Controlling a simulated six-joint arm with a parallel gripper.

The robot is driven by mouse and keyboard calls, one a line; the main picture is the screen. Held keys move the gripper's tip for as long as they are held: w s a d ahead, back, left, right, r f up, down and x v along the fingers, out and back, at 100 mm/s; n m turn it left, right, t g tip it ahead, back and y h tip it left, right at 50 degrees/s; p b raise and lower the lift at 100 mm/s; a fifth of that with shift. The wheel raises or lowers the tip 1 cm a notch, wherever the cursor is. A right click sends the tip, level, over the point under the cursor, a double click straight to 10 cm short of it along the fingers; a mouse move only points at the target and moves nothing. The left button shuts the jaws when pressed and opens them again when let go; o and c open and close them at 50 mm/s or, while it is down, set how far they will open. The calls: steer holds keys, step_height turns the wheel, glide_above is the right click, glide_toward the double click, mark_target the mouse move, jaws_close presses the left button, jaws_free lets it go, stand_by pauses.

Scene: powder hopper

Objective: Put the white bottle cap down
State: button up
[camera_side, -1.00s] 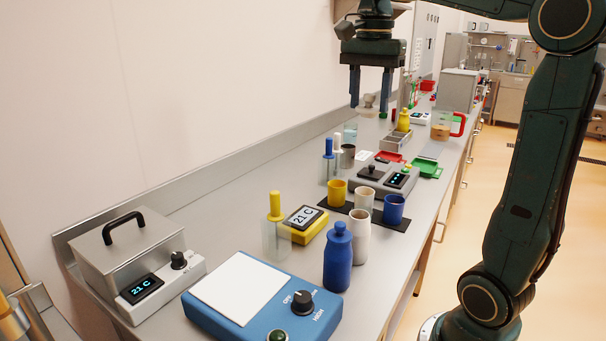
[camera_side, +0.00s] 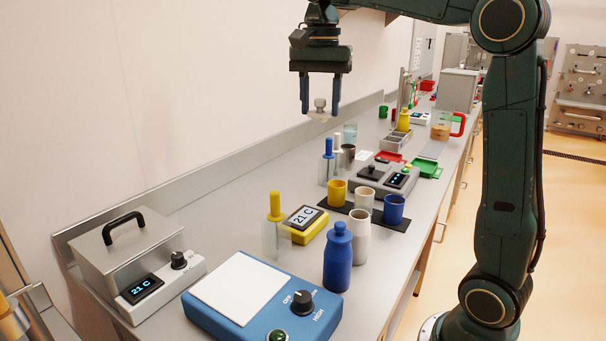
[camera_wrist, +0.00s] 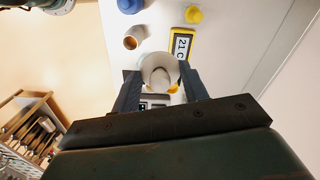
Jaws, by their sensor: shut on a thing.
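My gripper (camera_side: 320,109) is high over the back part of the bench, shut on the white bottle cap (camera_side: 319,113). The cap is a pale piece with a knob on top and a wider lower part, held between the fingertips in the air. In the wrist view the cap (camera_wrist: 160,76) sits between the two dark fingers of my gripper (camera_wrist: 160,84). An open white bottle (camera_side: 359,240) stands upright beside a blue bottle (camera_side: 338,260) at the front of the bench.
A blue hotplate (camera_side: 260,300), a yellow temperature display (camera_side: 303,224) and a metal bath (camera_side: 130,255) fill the front. A two-knob device (camera_side: 383,181) is behind the cups. Some grey bench top between them is bare.

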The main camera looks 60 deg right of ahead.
steer(key=w+a+f+n, duration=0.5)
steer(key=w+a+n, duration=0.1)
steer(key=w+a, duration=0.6)
step_height(320, 180, down, 16)
steer(key=shift+s+r, duration=0.2)
steer(key=shift+s, duration=0.05)
steer(key=shift+a, duration=0.1)
steer(key=shift+f, duration=2.15)
steer(key=shift+f, duration=0.6)
steer(key=o, duration=1)
steer(key=shift+r, duration=0.15)
